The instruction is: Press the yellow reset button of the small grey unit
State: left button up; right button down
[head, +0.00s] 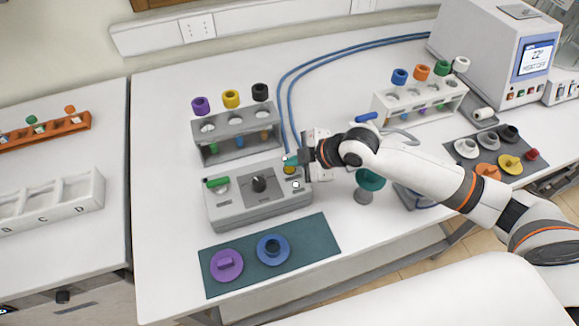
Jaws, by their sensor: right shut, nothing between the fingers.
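The small grey unit (238,206) stands on the white table, with a green handle at its left, a dark knob in the middle and a white button at its right. The yellow reset button (289,170) is at the unit's right back, beside something teal. My right gripper (292,160) is shut and empty. Its fingertips are just above and behind the yellow button; I cannot tell whether they touch it. The gripper hides part of the unit's right back edge. My left gripper is out of view.
A grey rack (232,124) with several caps stands behind the unit. A dark mat (318,240) with a purple and a blue disc lies in front. A teal-topped stand (364,195) is under my right forearm. A white rack (388,107) and an analyser (487,42) stand at the back right.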

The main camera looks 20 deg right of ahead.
jog(key=shift+f, duration=0.3)
jog(key=shift+f, duration=0.45)
dwell(0.5)
jog(key=shift+r, duration=0.1)
jog(key=shift+r+p, duration=0.75)
jog(key=shift+r, duration=0.05)
notch_tip(320, 180, up, 5)
jog(key=p, duration=0.5)
jog(key=shift+r, duration=0.1)
dwell(0.3)
dwell(0.5)
